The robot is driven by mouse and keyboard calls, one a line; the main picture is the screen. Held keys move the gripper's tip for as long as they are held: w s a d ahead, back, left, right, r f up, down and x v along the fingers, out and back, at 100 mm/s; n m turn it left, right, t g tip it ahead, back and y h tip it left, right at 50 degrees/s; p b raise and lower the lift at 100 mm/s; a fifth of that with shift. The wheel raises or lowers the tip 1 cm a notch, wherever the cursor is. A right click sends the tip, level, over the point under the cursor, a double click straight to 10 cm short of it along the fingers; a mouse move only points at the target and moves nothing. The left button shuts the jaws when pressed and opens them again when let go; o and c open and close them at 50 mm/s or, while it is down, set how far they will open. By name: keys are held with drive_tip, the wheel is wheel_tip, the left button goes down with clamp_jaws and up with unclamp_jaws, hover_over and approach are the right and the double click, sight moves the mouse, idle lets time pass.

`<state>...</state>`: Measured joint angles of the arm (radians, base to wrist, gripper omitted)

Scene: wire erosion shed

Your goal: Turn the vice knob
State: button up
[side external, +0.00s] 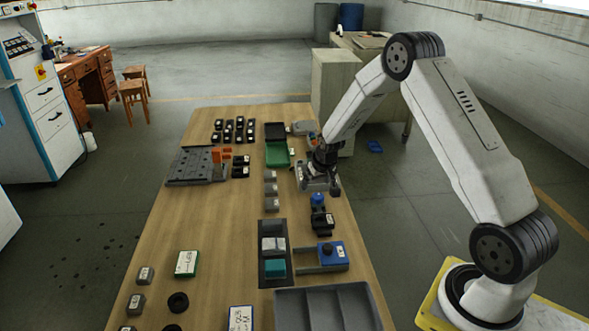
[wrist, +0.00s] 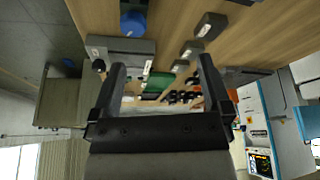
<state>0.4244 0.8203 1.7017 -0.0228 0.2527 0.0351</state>
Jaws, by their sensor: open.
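A grey block-like body with a white label, which looks like the vice (wrist: 130,46), lies at upper left in the wrist view. A small round black knob (wrist: 99,66) sits at its left end. In the side view the grey body (side external: 316,183) is right below the arm's end, with the dark knob (side external: 336,191) at its right. My gripper (wrist: 161,64) is open and empty, its two black fingers wide apart. The left finger covers part of the grey body in the picture; I cannot tell whether they touch. In the side view my gripper (side external: 318,168) is small and its fingertips are unclear.
A blue-topped item (side external: 317,199) stands just in front of the vice and also shows in the wrist view (wrist: 133,22). Grey blocks (side external: 270,190) line up to the left. A green tray (side external: 277,154) lies behind. The table's right edge is close; bare wood lies left of the blocks.

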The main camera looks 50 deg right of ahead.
drive_tip(key=m, duration=0.1)
approach(318, 196)
drive_tip(key=f, duration=0.1)
drive_tip(key=shift+a, duration=0.1)
drive_tip(key=shift+w+f, duration=0.1)
drive_tip(key=shift+x, duration=3.85)
drive_tip(key=c, duration=1.3)
